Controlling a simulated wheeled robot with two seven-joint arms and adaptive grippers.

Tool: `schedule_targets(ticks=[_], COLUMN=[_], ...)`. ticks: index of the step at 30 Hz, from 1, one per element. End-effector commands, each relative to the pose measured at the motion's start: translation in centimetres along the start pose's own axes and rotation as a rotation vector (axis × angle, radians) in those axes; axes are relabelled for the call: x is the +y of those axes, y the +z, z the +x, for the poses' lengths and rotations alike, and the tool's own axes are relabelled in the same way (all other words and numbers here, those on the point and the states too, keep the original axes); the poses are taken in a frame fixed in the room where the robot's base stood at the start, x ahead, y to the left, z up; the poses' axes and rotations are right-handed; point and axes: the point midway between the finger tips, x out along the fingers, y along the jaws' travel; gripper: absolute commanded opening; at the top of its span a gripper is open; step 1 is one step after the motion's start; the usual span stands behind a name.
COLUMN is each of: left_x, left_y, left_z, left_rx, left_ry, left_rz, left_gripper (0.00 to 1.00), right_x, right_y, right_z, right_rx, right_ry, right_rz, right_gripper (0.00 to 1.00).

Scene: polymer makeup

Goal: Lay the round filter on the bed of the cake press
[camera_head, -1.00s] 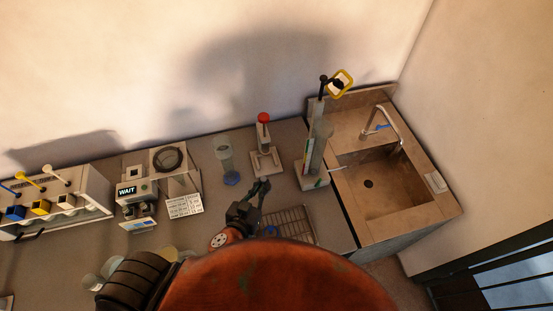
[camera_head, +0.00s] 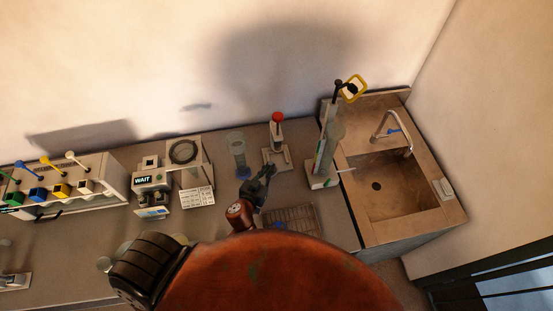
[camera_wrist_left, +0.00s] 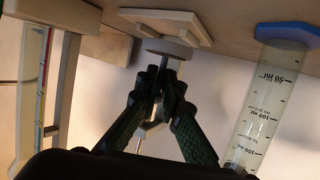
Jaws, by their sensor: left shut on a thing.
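The cake press (camera_head: 277,158) stands near the back wall, with a pale base and a red knob on top. Its flat square bed (camera_wrist_left: 185,22) shows at the top of the left wrist view. My left gripper (camera_head: 266,178) is just in front of the press base in the head view. The disc appears near the bed; contact cannot be told. My right gripper is out of view.
A graduated cylinder with a blue base (camera_head: 238,158) stands left of the press. A tall device (camera_head: 325,165) stands to its right, beside the sink (camera_head: 390,190). A wire rack (camera_head: 292,220) lies in front. A WAIT-display instrument (camera_head: 150,190) stands farther left.

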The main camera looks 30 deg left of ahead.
Motion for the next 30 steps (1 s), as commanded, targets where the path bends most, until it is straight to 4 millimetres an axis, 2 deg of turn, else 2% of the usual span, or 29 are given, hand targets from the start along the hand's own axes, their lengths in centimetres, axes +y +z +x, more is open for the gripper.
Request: schedule_targets(ticks=[1,2,6,14,20,23,30], left_x=[0.0,0.0,0.0,-0.2,-0.1,-0.1,0.0], left_y=[1.7,2.2,0.5,-0.1,-1.1,0.3,0.3], left_z=[0.5,0.7,3.1,5.3,8.3,8.5,8.5], left_rx=[-0.003,-0.003,0.005,0.002,0.002,-0.002,0.000], left_ry=[-0.003,-0.001,0.002,-0.003,0.000,-0.001,0.001], left_rz=[-0.002,-0.002,0.003,0.003,0.003,0.002,0.000], left_gripper=[0.00,0.00,0.00,0.00,0.00,0.00,0.00], right_x=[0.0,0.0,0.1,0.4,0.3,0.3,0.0], right_y=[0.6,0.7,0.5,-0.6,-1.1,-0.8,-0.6], right_z=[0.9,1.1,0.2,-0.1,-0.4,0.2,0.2], right_rx=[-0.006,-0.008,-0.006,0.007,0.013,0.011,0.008], right_ry=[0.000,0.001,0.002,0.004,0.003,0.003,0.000], right_rz=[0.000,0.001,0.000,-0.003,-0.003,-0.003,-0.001], right_gripper=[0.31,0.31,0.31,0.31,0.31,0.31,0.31])
